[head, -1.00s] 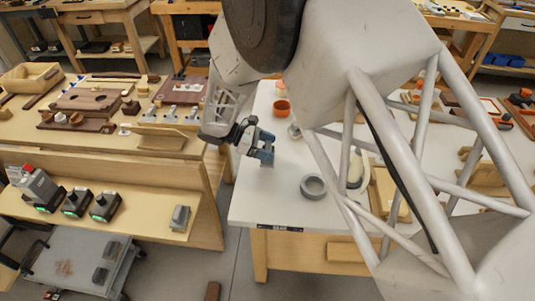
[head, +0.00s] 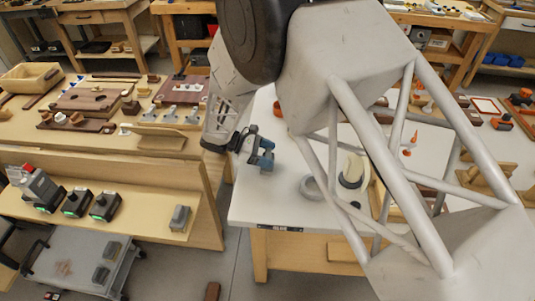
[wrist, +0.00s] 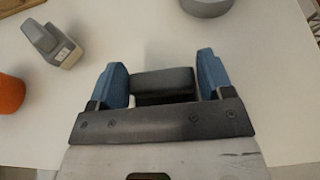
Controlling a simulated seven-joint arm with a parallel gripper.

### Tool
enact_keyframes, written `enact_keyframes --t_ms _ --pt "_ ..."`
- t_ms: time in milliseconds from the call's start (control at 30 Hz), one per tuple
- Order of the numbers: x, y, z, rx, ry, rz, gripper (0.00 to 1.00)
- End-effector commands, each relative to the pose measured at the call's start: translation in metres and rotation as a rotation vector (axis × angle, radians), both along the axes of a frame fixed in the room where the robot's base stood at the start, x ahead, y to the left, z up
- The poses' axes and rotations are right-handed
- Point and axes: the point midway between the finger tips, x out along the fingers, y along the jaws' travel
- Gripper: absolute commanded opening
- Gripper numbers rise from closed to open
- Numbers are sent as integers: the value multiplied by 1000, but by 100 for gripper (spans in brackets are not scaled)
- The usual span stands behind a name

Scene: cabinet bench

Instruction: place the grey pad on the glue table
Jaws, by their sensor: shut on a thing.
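The grey pad (wrist: 163,81) is a dark block between the two blue fingers of my gripper (wrist: 163,84) in the wrist view. My gripper is shut on it. In the head view my gripper (head: 264,158) is over the left part of the white table (head: 262,204), which I take for the glue table. It has a small dark label on its front edge. The pad is hard to make out in the head view. I cannot tell whether its underside touches the table.
In the wrist view a grey object with a pale end (wrist: 52,43) and an orange cup (wrist: 10,94) are at the left. Another grey block (head: 180,218) lies on the left bench's shelf. White tabletop is bare in front of my gripper.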

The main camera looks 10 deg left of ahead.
Motion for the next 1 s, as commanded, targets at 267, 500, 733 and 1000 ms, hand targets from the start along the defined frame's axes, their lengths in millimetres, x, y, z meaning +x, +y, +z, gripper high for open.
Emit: enact_keyframes --t_ms 267,500,733,1000 --pt "0 0 -2 0 0 0 86" --pt "0 0 -2 0 0 0 99" --pt "0 0 -1 0 -1 0 99" --pt "1 17 7 1 -2 1 99"
